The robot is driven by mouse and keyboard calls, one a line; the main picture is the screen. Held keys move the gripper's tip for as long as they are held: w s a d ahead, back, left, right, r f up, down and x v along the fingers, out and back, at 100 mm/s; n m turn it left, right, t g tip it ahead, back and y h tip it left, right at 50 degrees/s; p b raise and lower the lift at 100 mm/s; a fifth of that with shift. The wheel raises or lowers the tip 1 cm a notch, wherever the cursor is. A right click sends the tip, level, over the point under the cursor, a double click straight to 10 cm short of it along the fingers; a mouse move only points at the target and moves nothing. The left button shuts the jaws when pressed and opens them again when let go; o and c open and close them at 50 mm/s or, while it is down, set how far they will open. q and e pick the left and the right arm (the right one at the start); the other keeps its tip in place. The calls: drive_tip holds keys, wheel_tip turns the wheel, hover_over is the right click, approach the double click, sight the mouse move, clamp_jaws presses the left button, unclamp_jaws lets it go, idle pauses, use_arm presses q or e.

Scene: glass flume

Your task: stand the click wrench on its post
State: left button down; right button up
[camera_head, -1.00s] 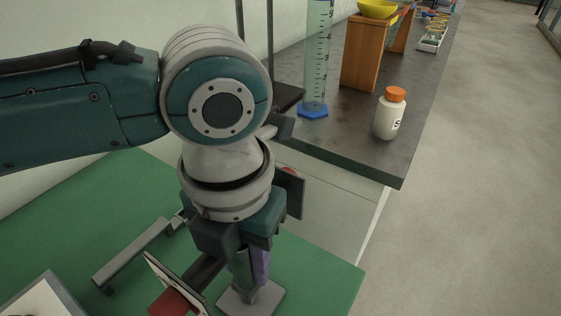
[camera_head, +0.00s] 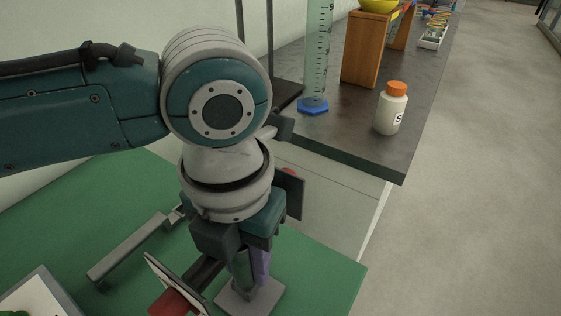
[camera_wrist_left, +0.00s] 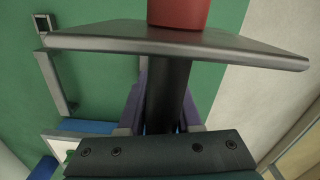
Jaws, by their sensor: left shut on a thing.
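My left gripper (camera_head: 250,262) points down above the green surface. It is shut on a dark bar, which I take to be the click wrench (camera_head: 204,268). The bar lies across the jaws, with a flat plate and a red part towards its near end. In the left wrist view the dark shaft (camera_wrist_left: 168,92) runs between the purplish fingers to a wide grey plate with a red part beyond. A small grey base plate (camera_head: 238,303), perhaps the post's foot, sits right under the gripper. The gripper hides what stands on it, so contact cannot be told. My right gripper is not in view.
A grey bar (camera_head: 130,250) lies left of the gripper on the green surface (camera_head: 330,275). A white-topped item (camera_head: 35,300) is at the lower left. A dark bench (camera_head: 350,135) behind holds an orange-capped bottle (camera_head: 391,108) and a measuring cylinder (camera_head: 316,60).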

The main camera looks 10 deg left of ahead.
use_arm(q)
drive_tip(key=shift+f+b, duration=0.55)
drive_tip(key=shift+f, duration=0.3)
idle(0.3)
drive_tip(key=c, duration=0.5)
unclamp_jaws()
